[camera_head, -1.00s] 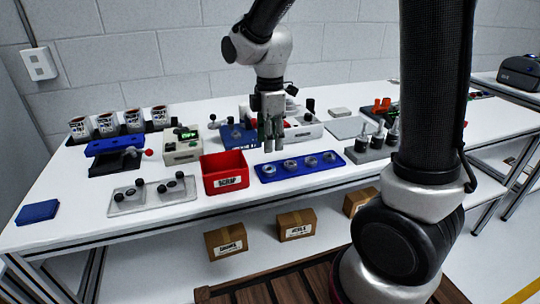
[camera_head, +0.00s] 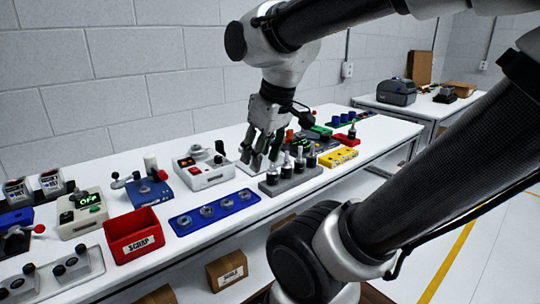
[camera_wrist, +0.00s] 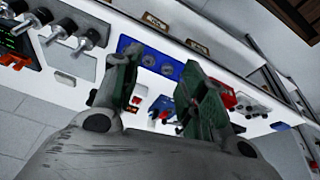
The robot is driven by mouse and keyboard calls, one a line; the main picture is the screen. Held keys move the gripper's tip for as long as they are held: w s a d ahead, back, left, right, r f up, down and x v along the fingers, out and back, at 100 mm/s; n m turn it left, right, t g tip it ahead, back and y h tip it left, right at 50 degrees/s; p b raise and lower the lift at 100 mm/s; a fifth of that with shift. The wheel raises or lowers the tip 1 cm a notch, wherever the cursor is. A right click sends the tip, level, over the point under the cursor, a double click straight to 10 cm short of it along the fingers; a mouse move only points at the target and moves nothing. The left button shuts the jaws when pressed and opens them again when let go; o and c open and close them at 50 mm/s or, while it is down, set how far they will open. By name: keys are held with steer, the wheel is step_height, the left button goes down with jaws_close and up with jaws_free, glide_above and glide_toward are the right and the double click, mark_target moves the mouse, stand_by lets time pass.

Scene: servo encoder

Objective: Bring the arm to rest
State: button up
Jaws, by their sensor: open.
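My gripper (camera_head: 262,152) hangs from my arm above the white bench, its fingers pointing down. In the head view it is just behind the grey block with several upright black-and-silver tools (camera_head: 290,176). In the wrist view the two green-padded fingers of my gripper (camera_wrist: 160,95) stand apart with nothing between them. The blue tray with several round metal parts (camera_head: 214,210) lies to the left of the gripper in the head view. I cannot tell the exact height of the fingertips above the bench.
A red scrap bin (camera_head: 136,236) and a blue device with a lever (camera_head: 150,192) stand further left. A yellow block (camera_head: 338,157) is right of the tool block. A dark printer (camera_head: 396,91) sits on a second table. Cardboard boxes (camera_head: 227,270) are below the bench.

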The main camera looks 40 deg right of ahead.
steer(key=shift+s+d+m+t, duration=0.15)
steer(key=shift+s+d+m, duration=0.1)
steer(key=shift+s+m, duration=0.3)
steer(key=shift+s+d+m+t, duration=0.2)
steer(key=shift+s+m, duration=0.25)
steer(key=shift+s, duration=0.15)
stand_by(0.4)
